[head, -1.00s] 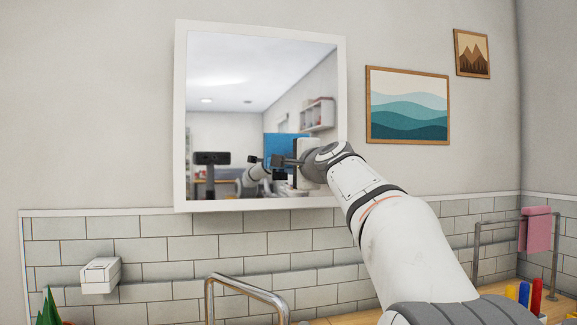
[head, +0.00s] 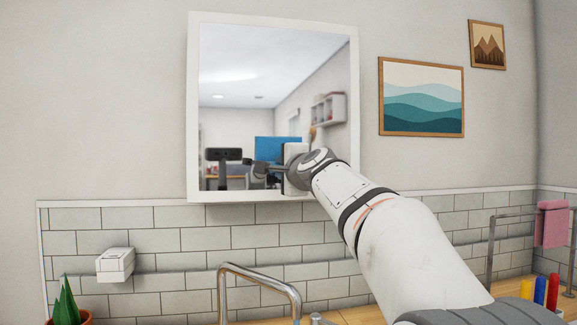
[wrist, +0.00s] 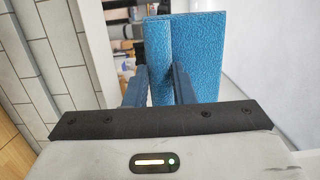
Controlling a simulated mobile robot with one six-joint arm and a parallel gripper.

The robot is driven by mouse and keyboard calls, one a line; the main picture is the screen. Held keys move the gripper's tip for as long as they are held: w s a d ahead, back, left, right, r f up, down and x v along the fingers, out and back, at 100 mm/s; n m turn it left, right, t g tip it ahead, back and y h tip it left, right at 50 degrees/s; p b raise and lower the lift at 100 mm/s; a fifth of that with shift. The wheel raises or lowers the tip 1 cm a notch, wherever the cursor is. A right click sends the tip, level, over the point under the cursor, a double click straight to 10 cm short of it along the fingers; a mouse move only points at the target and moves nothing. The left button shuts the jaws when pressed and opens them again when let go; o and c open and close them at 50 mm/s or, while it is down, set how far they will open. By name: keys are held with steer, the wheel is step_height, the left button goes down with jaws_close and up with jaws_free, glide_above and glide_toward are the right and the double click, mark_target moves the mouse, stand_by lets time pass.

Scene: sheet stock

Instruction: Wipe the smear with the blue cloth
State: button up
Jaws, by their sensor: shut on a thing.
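My gripper (head: 262,169) is in front of the lower right part of the white-framed mirror (head: 193,110). In the wrist view my gripper (wrist: 160,78) is shut on the blue cloth (wrist: 195,50), which stands out flat beyond the fingers. In the head view the blue cloth (head: 280,148) shows just above the fingers, partly hidden by my wrist. I cannot tell whether it touches the glass. A pale patch shows on the upper left of the mirror; I cannot tell whether it is the smear or a reflected light.
Two framed pictures (head: 421,97) hang right of the mirror. A white box (head: 115,264) sits on the tiled wall. Below are a metal tap (head: 258,279), a plant (head: 66,303) and, at right, a pink towel (head: 552,224) on a rail above coloured bottles (head: 539,290).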

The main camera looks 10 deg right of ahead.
stand_by(0.3)
steer(key=s+b, duration=0.1)
steer(key=s, duration=0.6)
steer(key=shift+b, duration=0.3)
steer(key=w+p, duration=0.1)
steer(key=w, duration=0.6)
steer(key=shift+p, duration=0.3)
stand_by(0.4)
